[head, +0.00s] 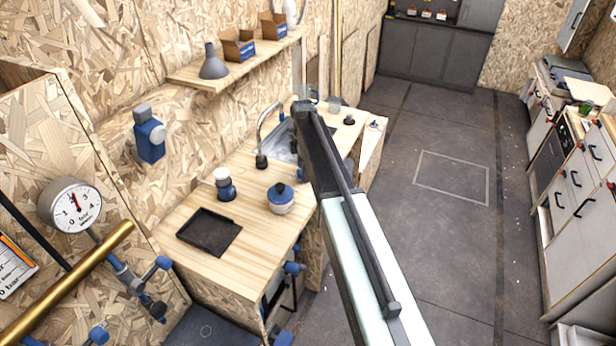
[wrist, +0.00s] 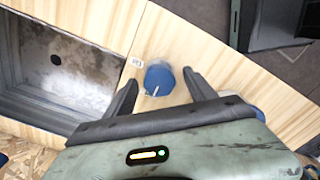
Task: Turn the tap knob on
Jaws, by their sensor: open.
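In the wrist view, a round blue knob (wrist: 159,78) with a white pointer line stands on the light wooden counter (wrist: 185,45). The line points toward the lower side of the picture. My gripper (wrist: 161,76) is open, with one dark finger on each side of the knob's near part. I cannot tell whether either finger touches it. A small white label (wrist: 137,62) lies left of the knob. In the head view, a curved metal tap (head: 268,122) stands at the sink (head: 284,140). My arm covers part of the counter there, and my gripper cannot be made out.
In the wrist view, the sink basin (wrist: 72,70) lies left of the knob. A pale blue-white round thing (wrist: 240,106) is partly hidden behind my right finger. In the head view, a blue-and-white pot (head: 280,199) and a black tray (head: 208,232) stand on the nearer counter. The floor at right is clear.

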